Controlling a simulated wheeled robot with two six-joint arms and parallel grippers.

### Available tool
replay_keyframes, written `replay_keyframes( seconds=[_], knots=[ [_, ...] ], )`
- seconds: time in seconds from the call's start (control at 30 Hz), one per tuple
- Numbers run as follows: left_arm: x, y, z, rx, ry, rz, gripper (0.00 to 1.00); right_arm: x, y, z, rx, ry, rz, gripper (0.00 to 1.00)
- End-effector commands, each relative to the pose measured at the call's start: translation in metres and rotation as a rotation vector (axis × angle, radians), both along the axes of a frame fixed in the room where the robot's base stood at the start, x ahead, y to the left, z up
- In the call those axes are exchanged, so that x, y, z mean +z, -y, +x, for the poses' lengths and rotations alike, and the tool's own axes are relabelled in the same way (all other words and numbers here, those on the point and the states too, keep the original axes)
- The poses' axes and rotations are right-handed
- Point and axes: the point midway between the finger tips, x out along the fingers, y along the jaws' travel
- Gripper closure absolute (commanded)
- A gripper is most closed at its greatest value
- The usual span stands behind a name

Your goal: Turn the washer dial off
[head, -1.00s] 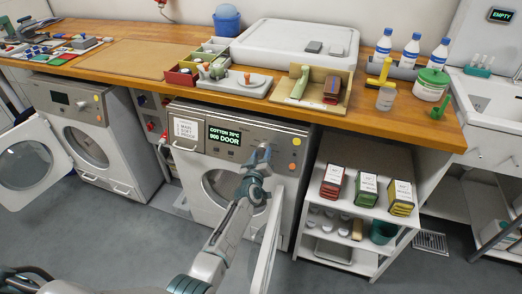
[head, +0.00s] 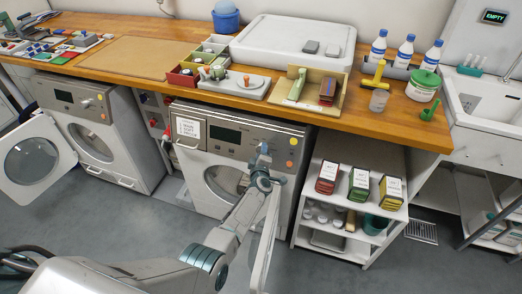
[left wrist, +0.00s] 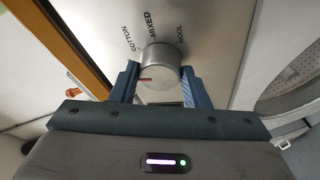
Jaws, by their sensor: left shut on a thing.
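The washer (head: 225,205) under the counter has a control panel whose display (head: 225,134) is dark. My left gripper (head: 262,158) reaches the right part of this panel and hides the dial in the head view. In the left wrist view the round silver dial (left wrist: 160,62) sits between the two blue fingers of my left gripper (left wrist: 161,80), which is shut on it. A red mark on the dial's face points left. My right gripper is not in view.
The washer's open door (head: 266,235) stands edge-on beside my left arm. A second washer (head: 95,145) with its door open is at the left. A shelf unit (head: 340,225) with coloured boxes stands at the right. The wooden counter (head: 390,115) above holds several items.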

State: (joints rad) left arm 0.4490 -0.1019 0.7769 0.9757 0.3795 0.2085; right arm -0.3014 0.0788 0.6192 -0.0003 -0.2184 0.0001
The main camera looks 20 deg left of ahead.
Motion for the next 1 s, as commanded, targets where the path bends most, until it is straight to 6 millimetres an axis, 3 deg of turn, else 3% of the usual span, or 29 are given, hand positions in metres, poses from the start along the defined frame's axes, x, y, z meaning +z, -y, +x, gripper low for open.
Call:
replay_keyframes(
  seconds=[0.3, 0.8, 0.83, 0.93, 1.0],
  knots=[
    [0.0011, 0.0005, 0.0001, 0.032, -0.004, -0.099, 0.81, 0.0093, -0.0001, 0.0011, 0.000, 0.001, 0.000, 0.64],
    [0.0005, 0.0004, 0.0002, 0.036, -0.003, -0.113, 0.81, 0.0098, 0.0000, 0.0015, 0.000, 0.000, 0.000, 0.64],
    [0.0005, 0.0003, 0.0002, 0.036, -0.003, -0.113, 0.54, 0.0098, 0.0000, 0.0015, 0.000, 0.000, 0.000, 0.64],
    [0.0005, 0.0003, 0.0002, 0.036, -0.003, -0.113, 0.36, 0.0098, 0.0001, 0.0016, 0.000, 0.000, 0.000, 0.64],
    [0.0005, 0.0003, 0.0002, 0.036, -0.003, -0.113, 0.36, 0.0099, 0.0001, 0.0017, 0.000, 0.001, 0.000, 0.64]
  ],
)
